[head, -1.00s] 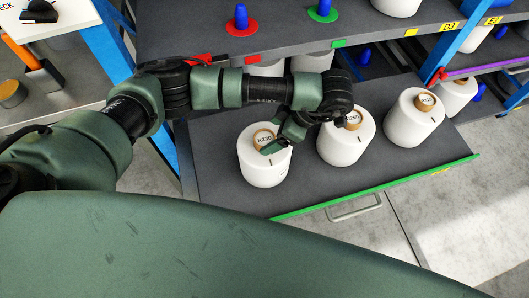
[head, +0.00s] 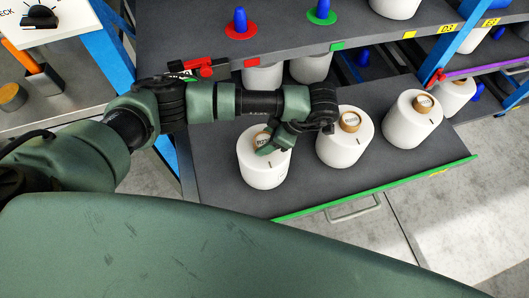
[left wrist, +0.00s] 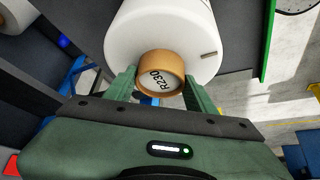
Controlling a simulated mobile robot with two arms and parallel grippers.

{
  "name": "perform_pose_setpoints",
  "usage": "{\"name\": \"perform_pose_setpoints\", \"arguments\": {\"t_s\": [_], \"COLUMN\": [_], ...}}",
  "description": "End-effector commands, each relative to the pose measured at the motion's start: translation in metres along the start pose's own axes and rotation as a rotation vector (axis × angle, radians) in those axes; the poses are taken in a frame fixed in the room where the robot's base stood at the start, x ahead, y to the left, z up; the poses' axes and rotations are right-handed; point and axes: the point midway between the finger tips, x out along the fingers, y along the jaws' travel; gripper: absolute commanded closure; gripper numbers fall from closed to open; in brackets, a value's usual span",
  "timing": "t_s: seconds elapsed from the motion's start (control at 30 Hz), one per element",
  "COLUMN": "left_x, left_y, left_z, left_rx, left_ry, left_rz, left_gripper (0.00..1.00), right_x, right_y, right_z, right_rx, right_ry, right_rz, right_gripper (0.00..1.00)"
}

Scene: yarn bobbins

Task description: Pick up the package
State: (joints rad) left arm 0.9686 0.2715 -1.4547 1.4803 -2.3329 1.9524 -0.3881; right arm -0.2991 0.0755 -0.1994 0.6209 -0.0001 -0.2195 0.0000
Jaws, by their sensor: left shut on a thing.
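The package is not marked out; the thing at my gripper is a white yarn bobbin (head: 263,172) with a tan core labelled R230. It stands on the pulled-out grey shelf, leftmost in the front row. My left gripper (head: 272,143) is shut on this bobbin's core at its top. In the left wrist view, the two green fingers (left wrist: 161,88) lie on either side of the tan core (left wrist: 161,72), with the white bobbin body (left wrist: 150,25) beyond. My right gripper is not in view.
Two more white bobbins stand to the right on the same shelf, a middle one (head: 345,145) and a right one (head: 411,122). The shelf has a green front edge (head: 300,211). An upper shelf (head: 285,32) holds a blue peg on a red base (head: 240,24) and one on a green base (head: 322,14).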

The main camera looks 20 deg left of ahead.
Motion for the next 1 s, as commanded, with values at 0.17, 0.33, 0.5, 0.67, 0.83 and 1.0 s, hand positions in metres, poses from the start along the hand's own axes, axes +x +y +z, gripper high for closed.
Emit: {"name": "perform_pose_setpoints", "arguments": {"t_s": [0.17,0.33,0.5,0.67,0.83,1.0], "left_x": [-0.004,-0.02,-0.055,-0.089,-0.123,-0.15], "left_y": [0.002,0.003,0.004,0.004,0.003,0.002], "left_z": [-0.003,-0.011,-0.032,-0.052,-0.071,-0.086], "left_rx": [-0.003,-0.005,-0.004,-0.005,-0.005,-0.004], "left_ry": [0.001,-0.001,0.002,0.002,0.002,0.002], "left_rz": [0.004,0.006,0.012,0.012,0.011,0.008], "left_gripper": [1.0,1.0,1.0,1.0,1.0,1.0], "right_x": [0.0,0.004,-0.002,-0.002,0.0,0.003], "right_y": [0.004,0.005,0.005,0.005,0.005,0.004], "right_z": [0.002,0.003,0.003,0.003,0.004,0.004], "right_rx": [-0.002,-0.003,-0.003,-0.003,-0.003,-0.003], "right_ry": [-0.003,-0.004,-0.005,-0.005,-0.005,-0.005], "right_rz": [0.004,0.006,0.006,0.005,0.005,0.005], "right_gripper": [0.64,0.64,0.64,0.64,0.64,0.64]}}
